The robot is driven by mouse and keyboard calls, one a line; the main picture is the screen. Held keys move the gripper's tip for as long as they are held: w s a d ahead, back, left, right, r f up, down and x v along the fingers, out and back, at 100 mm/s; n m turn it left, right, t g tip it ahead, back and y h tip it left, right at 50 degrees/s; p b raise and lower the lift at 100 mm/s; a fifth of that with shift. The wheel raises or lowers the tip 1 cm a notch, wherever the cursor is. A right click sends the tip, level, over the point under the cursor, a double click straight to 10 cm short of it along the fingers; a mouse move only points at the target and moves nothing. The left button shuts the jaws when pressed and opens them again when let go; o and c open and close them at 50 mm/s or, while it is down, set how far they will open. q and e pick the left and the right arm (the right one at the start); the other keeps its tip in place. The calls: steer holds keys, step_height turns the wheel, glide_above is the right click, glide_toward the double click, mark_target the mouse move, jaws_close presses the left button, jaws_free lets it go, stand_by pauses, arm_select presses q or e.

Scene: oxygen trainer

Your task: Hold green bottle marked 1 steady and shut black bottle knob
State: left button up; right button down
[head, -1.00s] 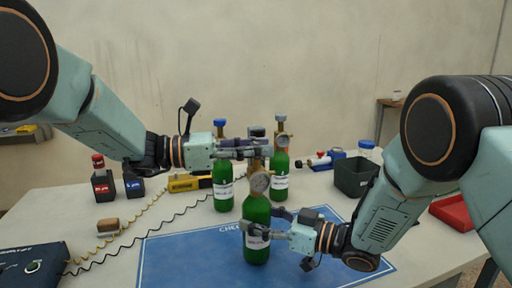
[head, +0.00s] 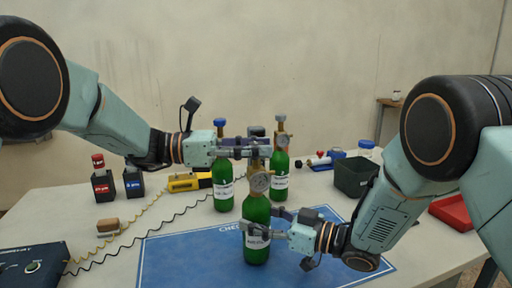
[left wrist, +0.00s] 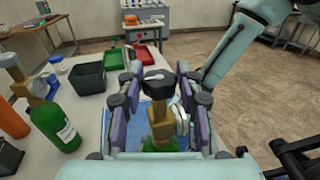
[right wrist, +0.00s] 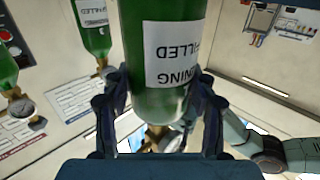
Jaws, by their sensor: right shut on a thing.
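The front green bottle (head: 256,213) stands upright on the blue mat (head: 190,258), with a round gauge (head: 259,182) and brass valve at its neck. Its white label reads upside down in the right wrist view (right wrist: 173,55); I cannot make out a number. My right gripper (head: 262,227) is shut around the bottle's body. The black knob (left wrist: 158,80), with a white mark, tops the brass valve. My left gripper (left wrist: 157,98) is open, its fingers on either side of the knob with gaps visible.
A dark bin (head: 354,177) and a red tray (head: 452,213) are at right. A yellow tool (head: 188,182), small dark boxes and coiled cords lie at left.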

arm_select(q)
steer(key=o, duration=0.3)
steer(key=a, duration=1.2)
steer(key=shift+s, duration=0.2)
arm_select(e)
steer(key=shift+c, duration=1.8)
jaws_free()
